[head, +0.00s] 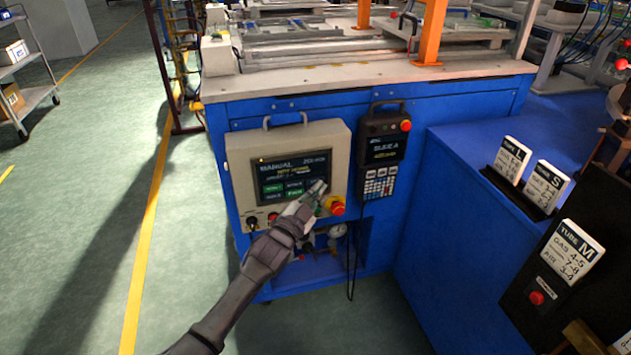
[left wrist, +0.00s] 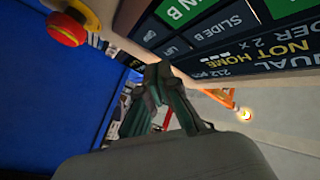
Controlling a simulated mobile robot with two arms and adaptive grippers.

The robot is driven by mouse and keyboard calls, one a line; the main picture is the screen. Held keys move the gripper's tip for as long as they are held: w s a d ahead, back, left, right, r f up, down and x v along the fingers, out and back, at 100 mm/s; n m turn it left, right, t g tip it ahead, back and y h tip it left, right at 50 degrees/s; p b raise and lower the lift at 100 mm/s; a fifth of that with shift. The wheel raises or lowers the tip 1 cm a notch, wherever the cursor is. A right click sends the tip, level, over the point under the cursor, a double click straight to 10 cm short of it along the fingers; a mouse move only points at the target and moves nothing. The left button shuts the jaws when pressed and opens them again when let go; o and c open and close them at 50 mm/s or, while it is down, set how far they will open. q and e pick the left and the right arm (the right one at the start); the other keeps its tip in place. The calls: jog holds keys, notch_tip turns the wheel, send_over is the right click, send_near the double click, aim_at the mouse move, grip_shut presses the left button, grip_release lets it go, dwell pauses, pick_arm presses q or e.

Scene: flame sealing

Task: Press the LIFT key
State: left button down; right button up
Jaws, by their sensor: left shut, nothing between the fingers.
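The grey control box (head: 236,150) carries a dark screen (head: 268,168) headed MANUAL, with green and dark keys in its lower part. In the left wrist view the screen (left wrist: 245,50) appears turned and close, with a dark key lettered LIFT (left wrist: 169,50) beside the SLIDE B key (left wrist: 208,31). My left gripper (head: 319,187) is shut and empty at the screen's lower right. In the left wrist view its fingertips (left wrist: 163,72) are close to the LIFT key; I cannot tell whether they touch it. The gripper covers part of the screen's right side in the head view. My right gripper is not seen.
A red emergency button (head: 337,208) on a yellow base sits just below the gripper; it also shows in the left wrist view (left wrist: 66,28). A handheld keypad (head: 380,165) hangs to the right. Tube cards (head: 572,252) stand on the far right.

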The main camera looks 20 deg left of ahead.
pick_arm(q)
jog(key=shift+w+a, duration=0.15)
jog(key=shift+w, duration=0.1)
jog(key=shift+w+a, duration=0.1)
jog(key=shift+w, duration=0.05)
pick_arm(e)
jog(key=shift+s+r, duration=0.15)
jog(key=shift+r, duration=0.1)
